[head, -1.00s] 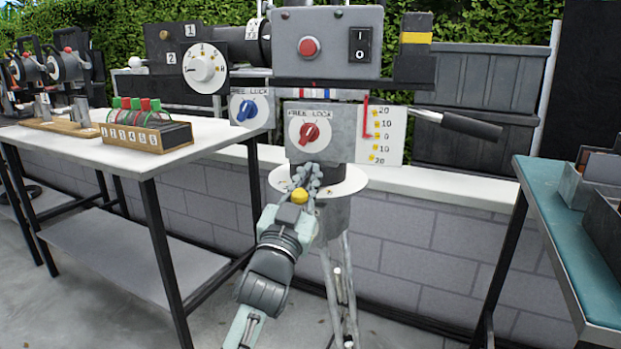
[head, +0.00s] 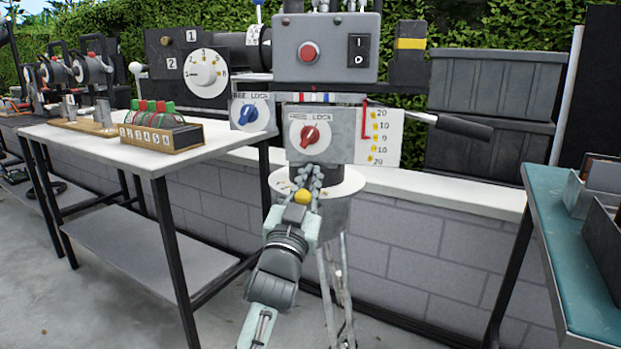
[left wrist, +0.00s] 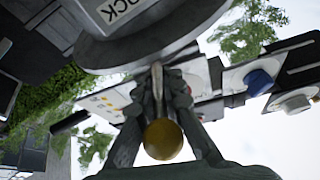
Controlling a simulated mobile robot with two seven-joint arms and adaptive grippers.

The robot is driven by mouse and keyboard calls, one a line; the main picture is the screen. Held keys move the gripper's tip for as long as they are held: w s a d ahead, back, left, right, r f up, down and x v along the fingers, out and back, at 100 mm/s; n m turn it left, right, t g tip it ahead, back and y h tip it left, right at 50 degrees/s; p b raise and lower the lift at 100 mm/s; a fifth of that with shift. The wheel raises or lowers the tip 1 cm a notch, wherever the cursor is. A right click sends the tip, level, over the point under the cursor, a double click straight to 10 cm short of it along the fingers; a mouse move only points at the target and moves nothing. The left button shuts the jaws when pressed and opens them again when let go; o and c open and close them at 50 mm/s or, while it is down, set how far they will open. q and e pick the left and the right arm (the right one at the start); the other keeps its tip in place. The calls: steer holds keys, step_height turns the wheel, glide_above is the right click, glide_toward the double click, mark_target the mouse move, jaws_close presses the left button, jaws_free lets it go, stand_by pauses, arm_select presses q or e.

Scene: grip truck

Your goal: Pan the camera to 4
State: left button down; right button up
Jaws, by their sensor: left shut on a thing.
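The camera (head: 326,62) is a grey box with a red button on a tripod (head: 335,275). Below its head sits a white plate with a red-knob FREE/LOCK dial (head: 310,135). A round white disc (head: 347,184) with small yellow marks rings the tripod top; its marks are too small to read. My left gripper (head: 309,174) is in front of this disc, shut on a thin handle with a yellow ball end (head: 302,196). In the left wrist view the fingers close around the handle, the yellow ball (left wrist: 163,140) between them. The right gripper is not in view.
A white table (head: 105,148) at left holds a wooden switch box (head: 160,137). A white scale plate (head: 380,138) and a black-gripped handle (head: 460,127) project right of the camera. A teal table (head: 575,245) stands at right. A low block wall (head: 400,230) runs behind.

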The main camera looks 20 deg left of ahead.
arm_select(q)
steer(key=c, duration=1.6)
jaws_free()
steer(key=v, duration=0.7)
steer(key=shift+s, duration=0.25)
steer(key=shift+f, duration=0.1)
